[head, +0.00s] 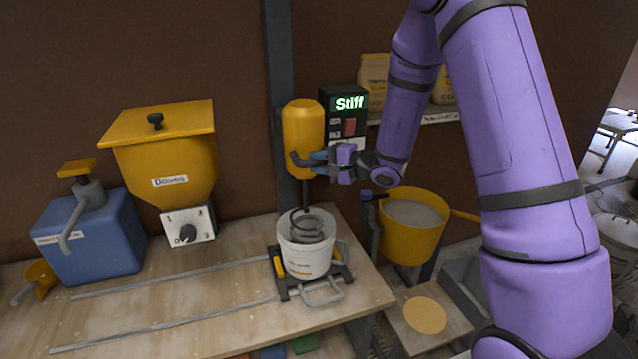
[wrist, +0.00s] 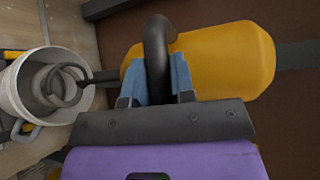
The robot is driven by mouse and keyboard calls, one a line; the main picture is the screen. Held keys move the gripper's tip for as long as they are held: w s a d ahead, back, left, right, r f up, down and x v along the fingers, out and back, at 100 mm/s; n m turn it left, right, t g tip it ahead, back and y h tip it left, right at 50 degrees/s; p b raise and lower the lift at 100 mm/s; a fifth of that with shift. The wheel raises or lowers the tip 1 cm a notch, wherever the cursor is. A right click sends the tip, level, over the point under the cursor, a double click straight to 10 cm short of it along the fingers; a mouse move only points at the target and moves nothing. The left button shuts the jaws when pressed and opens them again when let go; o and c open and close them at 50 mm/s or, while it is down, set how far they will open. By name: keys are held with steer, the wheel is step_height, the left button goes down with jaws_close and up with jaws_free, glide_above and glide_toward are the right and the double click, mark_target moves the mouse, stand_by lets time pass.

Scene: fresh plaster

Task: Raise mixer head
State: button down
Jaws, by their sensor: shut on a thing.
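The mixer head (head: 304,126) is a yellow rounded body in front of a dark upright post. A dark shaft runs down from it to a spiral whisk (head: 307,226) inside a white bucket (head: 305,258). My gripper (head: 317,157) is shut on the dark handle (head: 303,160) at the lower front of the head. In the wrist view the blue fingers (wrist: 161,78) close on both sides of this handle (wrist: 158,45), against the yellow head (wrist: 225,60). The whisk (wrist: 58,86) shows within the bucket's rim in the wrist view. The whisk's lower end is hidden.
The bucket stands on a dark cradle (head: 283,282) at the ends of two rails on the wooden bench (head: 180,300). A box reading "Stiff" (head: 347,104) is right of the head. A yellow hopper (head: 165,160) and blue tank (head: 92,238) stand left. A yellow tub (head: 412,240) is right.

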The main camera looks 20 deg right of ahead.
step_height(320, 180, up, 8)
steer(key=shift+f, duration=0.15)
steer(key=shift+w+r, duration=0.1)
steer(key=shift+r, duration=0.15)
steer(key=c, duration=1.1)
jaws_free()
steer(key=shift+o, duration=0.7)
steer(key=shift+f, duration=0.1)
steer(key=v, duration=1.1)
